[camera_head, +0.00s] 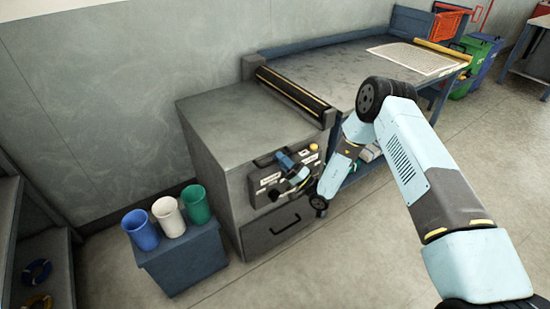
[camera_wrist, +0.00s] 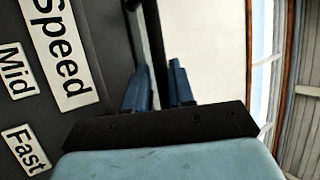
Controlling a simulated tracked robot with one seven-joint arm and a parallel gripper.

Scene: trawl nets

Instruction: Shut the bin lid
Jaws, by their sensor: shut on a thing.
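My gripper (camera_head: 297,177) is at the control panel on the front of the grey cabinet. In the wrist view its two blue fingers (camera_wrist: 158,92) are shut on a dark bar (camera_wrist: 154,40), which looks like the panel's lever. The bar runs upward from between the fingers, beside the Speed label (camera_wrist: 68,55). Far off at the upper right, a green bin (camera_head: 474,66) and a blue bin (camera_head: 489,62) stand side by side on the floor. They are too small to tell how their lids stand.
The grey cabinet (camera_head: 215,140) has a drawer (camera_head: 283,229) below the panel. At its left, a blue box (camera_head: 186,263) holds a blue cup (camera_head: 141,231), a white cup (camera_head: 169,218) and a green cup (camera_head: 195,205). A long workbench (camera_head: 345,62) stands behind.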

